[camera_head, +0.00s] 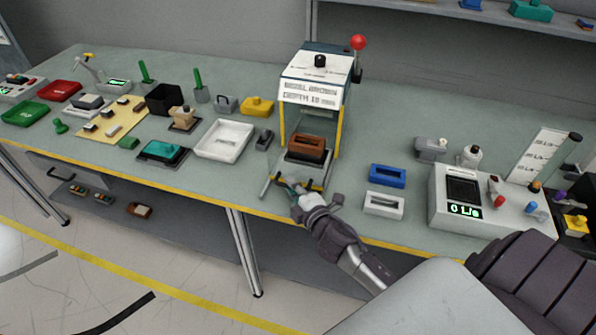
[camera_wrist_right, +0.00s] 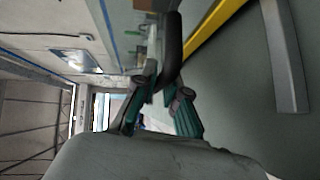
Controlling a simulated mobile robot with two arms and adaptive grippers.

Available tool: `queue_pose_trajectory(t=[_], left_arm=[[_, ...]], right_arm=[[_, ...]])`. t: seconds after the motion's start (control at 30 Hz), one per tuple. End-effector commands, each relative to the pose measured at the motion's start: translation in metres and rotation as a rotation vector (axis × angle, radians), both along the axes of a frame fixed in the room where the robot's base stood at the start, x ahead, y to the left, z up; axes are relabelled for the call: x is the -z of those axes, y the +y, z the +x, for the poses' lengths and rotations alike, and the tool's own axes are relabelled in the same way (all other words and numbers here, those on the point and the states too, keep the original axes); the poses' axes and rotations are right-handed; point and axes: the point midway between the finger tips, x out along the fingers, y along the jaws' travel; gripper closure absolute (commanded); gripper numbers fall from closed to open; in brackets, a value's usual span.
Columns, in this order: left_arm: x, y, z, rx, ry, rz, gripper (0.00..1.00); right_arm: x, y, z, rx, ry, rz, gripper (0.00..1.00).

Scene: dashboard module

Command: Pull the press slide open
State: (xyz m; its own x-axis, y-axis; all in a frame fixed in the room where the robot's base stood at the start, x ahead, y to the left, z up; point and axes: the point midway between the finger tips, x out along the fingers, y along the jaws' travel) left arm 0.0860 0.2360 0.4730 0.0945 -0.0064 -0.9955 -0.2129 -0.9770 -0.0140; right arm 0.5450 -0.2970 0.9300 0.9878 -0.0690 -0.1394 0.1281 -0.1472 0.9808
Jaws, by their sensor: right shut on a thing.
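The press (camera_head: 313,68) stands at the front middle of the bench, white on top with a black knob, a red ball lever and yellow side posts. Its slide (camera_head: 318,184) sits low at the front opening, with a brown dashboard module (camera_head: 306,148) on it. My right gripper (camera_head: 287,185) is at the front of the slide, by the bench's front edge. It is shut on the slide's handle. In the right wrist view the dark handle bar (camera_wrist_right: 172,48) runs between the teal fingers (camera_wrist_right: 162,92); the fingertips are partly hidden. My left gripper is not in view.
A blue module (camera_head: 387,175) and a white module (camera_head: 383,205) lie right of the press. A device with a green display (camera_head: 465,212) stands farther right. A white tray (camera_head: 224,139) and a small dark block (camera_head: 263,140) are on the left. Free floor lies before the bench.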

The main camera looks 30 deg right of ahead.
Motion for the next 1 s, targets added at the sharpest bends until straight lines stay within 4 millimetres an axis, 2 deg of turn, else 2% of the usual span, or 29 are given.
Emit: queue_pose_trajectory(t=[0.1, 0.3, 0.5, 0.83, 0.87, 1.0], left_arm=[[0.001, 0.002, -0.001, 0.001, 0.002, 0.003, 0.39], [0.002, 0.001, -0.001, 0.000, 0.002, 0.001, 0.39], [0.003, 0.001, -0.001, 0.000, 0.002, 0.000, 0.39], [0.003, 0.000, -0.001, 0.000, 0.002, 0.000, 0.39], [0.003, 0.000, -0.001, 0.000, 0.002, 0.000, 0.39], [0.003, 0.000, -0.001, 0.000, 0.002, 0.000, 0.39]], right_arm=[[0.001, 0.017, -0.015, -0.001, 0.001, 0.003, 1.00], [0.000, 0.035, -0.030, -0.001, 0.000, 0.002, 1.00], [0.000, 0.042, -0.036, -0.002, 0.000, -0.001, 1.00], [0.000, 0.042, -0.036, -0.002, -0.001, -0.001, 1.00], [0.000, 0.042, -0.036, -0.001, -0.002, -0.001, 0.86], [-0.001, 0.042, -0.035, -0.001, -0.002, -0.001, 0.63]])
